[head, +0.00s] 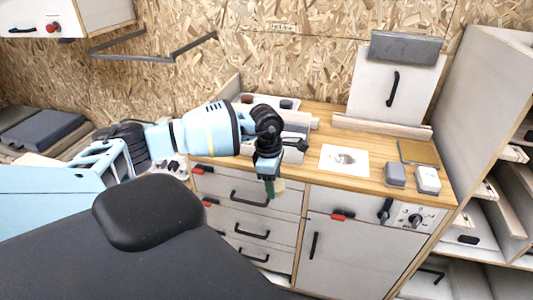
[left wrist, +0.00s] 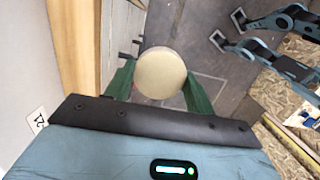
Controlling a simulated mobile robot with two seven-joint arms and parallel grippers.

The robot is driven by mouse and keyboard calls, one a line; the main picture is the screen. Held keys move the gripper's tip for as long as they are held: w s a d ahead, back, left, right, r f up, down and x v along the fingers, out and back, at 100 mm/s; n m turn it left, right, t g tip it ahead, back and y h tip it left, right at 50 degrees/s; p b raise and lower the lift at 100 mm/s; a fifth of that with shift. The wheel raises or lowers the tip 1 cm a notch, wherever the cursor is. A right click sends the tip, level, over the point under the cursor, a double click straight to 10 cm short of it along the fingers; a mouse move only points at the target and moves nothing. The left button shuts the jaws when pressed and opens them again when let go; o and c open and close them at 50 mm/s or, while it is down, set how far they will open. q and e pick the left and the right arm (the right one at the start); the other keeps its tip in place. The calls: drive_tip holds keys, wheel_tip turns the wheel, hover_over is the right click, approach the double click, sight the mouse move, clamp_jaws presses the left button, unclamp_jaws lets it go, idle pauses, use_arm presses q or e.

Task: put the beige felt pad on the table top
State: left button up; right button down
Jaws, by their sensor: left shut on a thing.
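My left gripper (head: 273,190) hangs pointing down at the front edge of the wooden table top (head: 385,152), in front of the drawers. Its green fingers also show in the left wrist view (left wrist: 158,84). They are shut on the beige felt pad (left wrist: 161,73), a round, pale disc held between them with its flat face toward the camera. The grey floor lies beyond the pad in that view, and the table's wooden edge (left wrist: 76,40) runs along the left. In the head view the pad is mostly hidden by the fingers. My right gripper is not seen.
A white card with a grey picture (head: 345,159) lies on the table top. A white panel with a black handle (head: 393,88) stands behind. Shelves (head: 490,130) rise at the right.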

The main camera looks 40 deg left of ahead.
use_arm(q)
drive_tip(key=s+d+f+m+g, duration=0.1)
drive_tip(key=s+d+f+m, duration=0.4)
drive_tip(key=m, duration=0.7)
drive_tip(key=s+d+f+m+g+y, duration=0.1)
drive_tip(key=s+d+f+m, duration=0.4)
drive_tip(key=s+d+m, duration=0.3)
drive_tip(key=d+m, duration=0.3)
drive_tip(key=d, duration=0.1)
drive_tip(key=shift+s+d+m, duration=0.35)
drive_tip(key=shift+d+m, duration=0.05)
drive_tip(key=shift+a, duration=0.15)
